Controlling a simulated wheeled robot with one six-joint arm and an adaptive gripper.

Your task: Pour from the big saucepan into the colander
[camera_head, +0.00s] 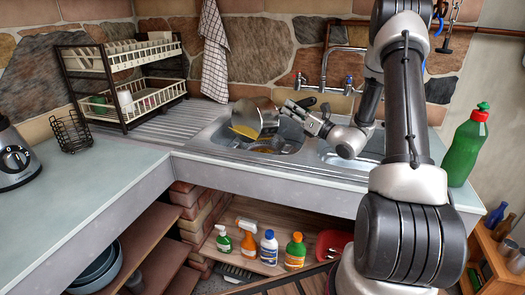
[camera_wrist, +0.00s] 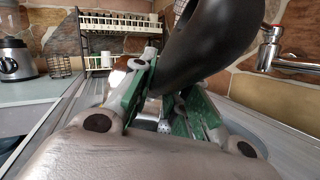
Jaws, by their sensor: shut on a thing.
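The big saucepan (camera_head: 268,112) is a grey metal pan, tipped steeply on its side over the left sink basin in the head view. Something yellow (camera_head: 243,131) shows at its lower left; I cannot tell whether it is inside or flowing out. My gripper (camera_head: 305,114) is to the right of the pan, shut on its black handle (camera_wrist: 208,42), which rises large between the green-padded fingers in the wrist view. The colander is mostly hidden under the pan in the basin; a perforated metal patch, likely the colander (camera_wrist: 164,126), shows between the fingers.
A two-tier dish rack (camera_head: 120,72) stands at the left back, with a wire basket (camera_head: 71,132) before it. A tap (camera_head: 325,85) rises behind the sink. A green bottle (camera_head: 465,148) stands at right. The left counter is largely clear.

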